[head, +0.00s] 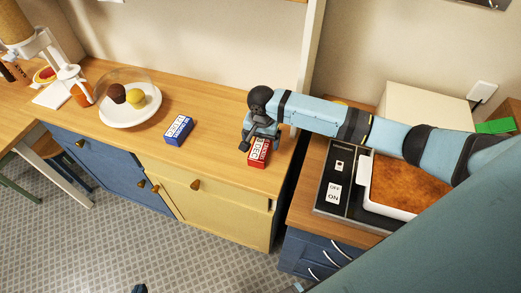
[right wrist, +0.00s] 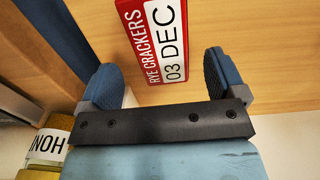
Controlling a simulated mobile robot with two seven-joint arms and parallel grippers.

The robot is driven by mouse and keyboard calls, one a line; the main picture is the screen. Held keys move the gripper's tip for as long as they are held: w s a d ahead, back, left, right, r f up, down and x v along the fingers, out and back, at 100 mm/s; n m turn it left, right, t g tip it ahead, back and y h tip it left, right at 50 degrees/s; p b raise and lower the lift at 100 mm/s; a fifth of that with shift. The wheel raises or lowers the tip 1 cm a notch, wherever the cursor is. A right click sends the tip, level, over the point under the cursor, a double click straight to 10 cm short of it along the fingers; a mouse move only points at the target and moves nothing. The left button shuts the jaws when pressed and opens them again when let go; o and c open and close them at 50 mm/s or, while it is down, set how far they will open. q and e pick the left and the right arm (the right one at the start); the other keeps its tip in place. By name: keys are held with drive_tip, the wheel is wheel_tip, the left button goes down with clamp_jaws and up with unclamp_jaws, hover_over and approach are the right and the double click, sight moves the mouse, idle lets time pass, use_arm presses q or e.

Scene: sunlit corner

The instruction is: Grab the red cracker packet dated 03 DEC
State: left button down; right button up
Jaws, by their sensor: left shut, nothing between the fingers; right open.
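The red cracker packet (head: 258,154) lies on the wooden counter near its right end. In the right wrist view the packet (right wrist: 144,30) reads "RYE CRACKERS" and "03 DEC". My right gripper (head: 259,138) is over the packet, partly covering it in the head view. Its jaws (right wrist: 160,64) are open, with a finger to either side of the packet's near end in the wrist view and visible gaps at both sides. I cannot tell whether the fingertips reach down beside it. My left gripper (head: 140,288) shows only as a small dark blue tip at the bottom edge.
A blue packet (head: 178,129) lies left of the red one. A white plate (head: 130,116) with cakes under a clear dome stands further left. A dark gap separates the counter from the right unit with a switch panel (head: 335,185) and a baking dish (head: 395,208). A honey jar (right wrist: 48,146) is at lower left.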

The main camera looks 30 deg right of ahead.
sight(261, 147)
drive_tip(key=f, duration=0.5)
drive_tip(key=shift+s+a+p, duration=0.1)
drive_tip(key=shift+a+p, duration=0.1)
drive_tip(key=shift+p, duration=0.1)
drive_tip(key=shift+r, duration=0.1)
drive_tip(key=c, duration=1.1)
